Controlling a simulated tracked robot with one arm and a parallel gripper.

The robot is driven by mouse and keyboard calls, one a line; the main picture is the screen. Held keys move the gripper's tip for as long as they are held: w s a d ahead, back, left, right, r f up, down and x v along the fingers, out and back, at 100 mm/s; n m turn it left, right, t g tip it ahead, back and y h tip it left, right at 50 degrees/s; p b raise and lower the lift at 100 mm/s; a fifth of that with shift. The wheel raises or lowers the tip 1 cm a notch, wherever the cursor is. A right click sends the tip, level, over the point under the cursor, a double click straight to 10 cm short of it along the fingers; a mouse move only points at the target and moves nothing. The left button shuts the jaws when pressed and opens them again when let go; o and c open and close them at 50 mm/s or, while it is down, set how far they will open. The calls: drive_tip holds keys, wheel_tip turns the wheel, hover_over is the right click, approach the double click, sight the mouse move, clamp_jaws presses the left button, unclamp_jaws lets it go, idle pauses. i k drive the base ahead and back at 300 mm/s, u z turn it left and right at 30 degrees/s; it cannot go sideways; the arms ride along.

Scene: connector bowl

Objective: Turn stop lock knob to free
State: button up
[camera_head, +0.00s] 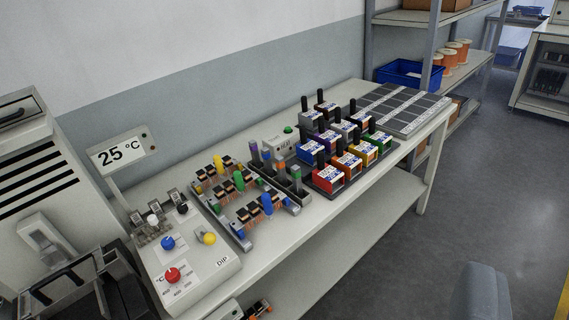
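A pale control box (205,275) stands at the left end of the bench. It carries a red knob (173,275) beside a °C scale, a blue knob (167,243) and a yellow knob (209,238) on the side marked DIP. Small levers or switches with a white top (152,218) and a black top (182,208) stand at its back edge. The small print is too fine to read, so I cannot tell which control is the stop lock knob or how it is set. My gripper is not in view.
A 25 °C sign (118,152) rises behind the box. Racks of coloured-handled parts (240,190) and labelled coloured blocks (328,178) fill the middle of the bench (330,212). A dark open unit (75,285) adjoins the box.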

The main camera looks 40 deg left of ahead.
sight(183, 208)
drive_tip(key=u, duration=0.6)
drive_tip(key=i, duration=1.05)
drive_tip(key=u, duration=0.85)
drive_tip(key=i, duration=0.45)
drive_tip(key=u, duration=0.25)
drive_tip(key=k, duration=0.9)
drive_tip(key=u, duration=0.2)
drive_tip(key=i, duration=0.9)
drive_tip(key=z, duration=0.1)
